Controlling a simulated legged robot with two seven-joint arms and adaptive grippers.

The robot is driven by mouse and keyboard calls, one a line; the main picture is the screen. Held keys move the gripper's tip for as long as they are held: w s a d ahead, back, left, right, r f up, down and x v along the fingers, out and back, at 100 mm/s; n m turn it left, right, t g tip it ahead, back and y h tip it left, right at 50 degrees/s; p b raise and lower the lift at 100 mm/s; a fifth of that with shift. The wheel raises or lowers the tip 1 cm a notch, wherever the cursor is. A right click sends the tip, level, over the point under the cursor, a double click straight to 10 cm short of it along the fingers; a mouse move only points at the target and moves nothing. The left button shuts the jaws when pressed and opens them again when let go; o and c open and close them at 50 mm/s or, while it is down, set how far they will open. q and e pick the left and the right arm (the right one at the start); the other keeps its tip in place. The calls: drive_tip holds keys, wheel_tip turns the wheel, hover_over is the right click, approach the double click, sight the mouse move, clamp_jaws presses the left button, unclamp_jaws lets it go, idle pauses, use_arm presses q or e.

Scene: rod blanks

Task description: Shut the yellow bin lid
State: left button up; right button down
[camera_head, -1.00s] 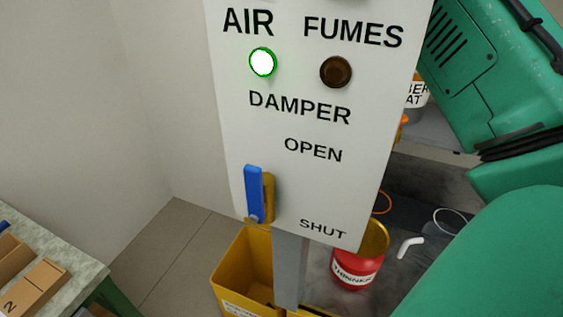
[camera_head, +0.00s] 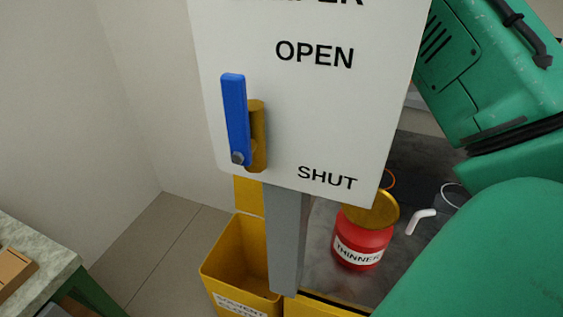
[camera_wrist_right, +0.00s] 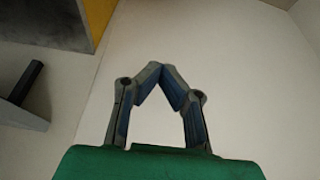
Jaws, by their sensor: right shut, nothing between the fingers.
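The yellow bin (camera_head: 222,283) stands on the floor below the damper panel, partly behind a grey post. Its mouth is open and I see into its empty-looking inside. A yellow upright piece (camera_head: 248,198) rises behind the bin's back edge, apparently the raised lid; its top is hidden by the panel. A label on the bin's front is cut by the frame's bottom. My right gripper (camera_wrist_right: 161,72) shows only in the right wrist view, its fingertips together and empty, with a plain pale surface behind. My left gripper is in no view.
The white damper panel (camera_head: 300,120) with a blue lever (camera_head: 235,115) overhangs the bin. The grey post (camera_head: 285,240) stands against it. A red thinner can (camera_head: 362,243) sits on the dark bench at right. A stone-topped table (camera_head: 40,250) is at left.

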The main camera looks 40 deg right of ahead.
wheel_tip(320, 180, down, 22)
drive_tip(key=b, duration=1.4)
drive_tip(key=shift+a+r, duration=0.15)
drive_tip(key=shift+a, duration=0.25)
drive_tip(key=shift+w, duration=0.1)
